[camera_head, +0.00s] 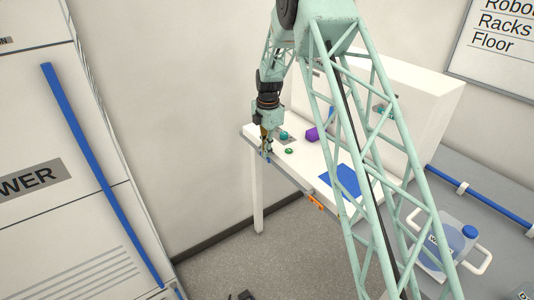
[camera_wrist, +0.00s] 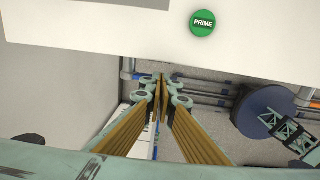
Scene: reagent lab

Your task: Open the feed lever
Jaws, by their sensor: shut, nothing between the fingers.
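My gripper (camera_head: 266,151) points down at the far left corner of the white bench, by its front edge. In the wrist view its brown-padded fingers (camera_wrist: 162,82) come together at the tips with nothing between them. The green PRIME button (camera_wrist: 203,22) lies on the white bench top ahead of the fingers, to their right; it also shows in the head view (camera_head: 289,151). The fingertips appear beyond the bench edge, over the floor. I cannot make out a feed lever for certain. A small orange part (camera_head: 315,201) sits on the bench's front edge, farther right.
The white bench (camera_head: 301,164) carries a teal knob (camera_head: 284,135), a purple object (camera_head: 312,134) and a blue mat (camera_head: 341,181). A jug with a blue cap (camera_head: 449,242) stands on the grey counter at right. Floor in front of the bench is mostly clear.

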